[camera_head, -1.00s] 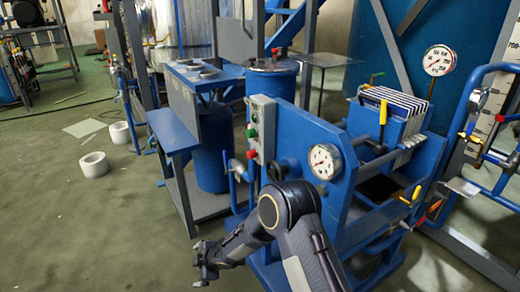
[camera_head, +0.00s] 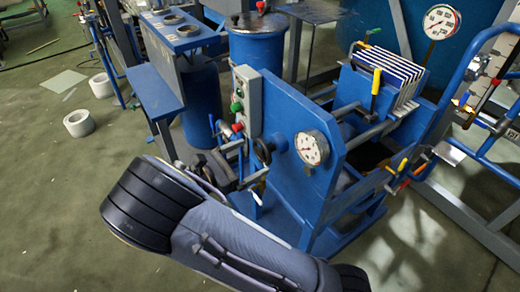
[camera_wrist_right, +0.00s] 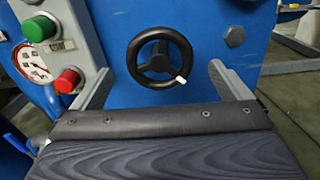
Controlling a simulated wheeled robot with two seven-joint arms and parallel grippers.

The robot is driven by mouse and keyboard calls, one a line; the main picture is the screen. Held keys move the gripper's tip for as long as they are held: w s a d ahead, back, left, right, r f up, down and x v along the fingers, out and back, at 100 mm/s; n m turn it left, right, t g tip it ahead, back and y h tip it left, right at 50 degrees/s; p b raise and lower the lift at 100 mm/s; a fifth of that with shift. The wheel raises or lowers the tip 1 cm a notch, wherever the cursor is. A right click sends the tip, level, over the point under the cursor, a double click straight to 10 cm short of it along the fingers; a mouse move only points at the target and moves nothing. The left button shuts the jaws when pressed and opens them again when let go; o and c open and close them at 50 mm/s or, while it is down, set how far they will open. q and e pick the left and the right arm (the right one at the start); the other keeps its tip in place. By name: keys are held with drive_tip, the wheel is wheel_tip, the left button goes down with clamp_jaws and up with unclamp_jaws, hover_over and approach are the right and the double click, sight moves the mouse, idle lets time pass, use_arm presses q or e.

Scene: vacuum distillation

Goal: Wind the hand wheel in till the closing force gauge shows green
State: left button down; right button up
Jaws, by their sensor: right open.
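The hand wheel (camera_head: 264,151) is a small black wheel on the blue front plate of the press. In the right wrist view the hand wheel (camera_wrist_right: 160,56) has three spokes and a pale knob at its lower right. My right gripper (camera_head: 247,168) is in front of the wheel, partly hidden by my arm. In the wrist view its two fingers stand wide apart, one on either side below the wheel, and hold nothing. A round white gauge (camera_head: 311,148) sits right of the wheel; its reading is too small to tell. My left gripper is out of view.
A grey control box (camera_head: 247,105) with green and red buttons stands left of the wheel. A small dial (camera_wrist_right: 32,62) shows beside the buttons. White filter plates (camera_head: 390,75) and another gauge (camera_head: 441,21) are behind. The floor at left is mostly clear.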

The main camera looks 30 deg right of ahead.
sight(259, 154)
drive_tip(key=d, duration=0.4)
drive_tip(key=shift+w+d+b, duration=0.2)
drive_tip(key=shift+d+b, duration=0.1)
drive_tip(key=shift+d, duration=0.1)
drive_tip(key=shift+c, duration=0.3)
drive_tip(key=c, duration=0.9)
drive_tip(key=shift+r+m+p, duration=0.1)
drive_tip(key=shift+m+p, duration=0.25)
drive_tip(key=shift+m, duration=1.05)
drive_tip(key=o, duration=1)
drive_tip(key=shift+c, duration=0.2)
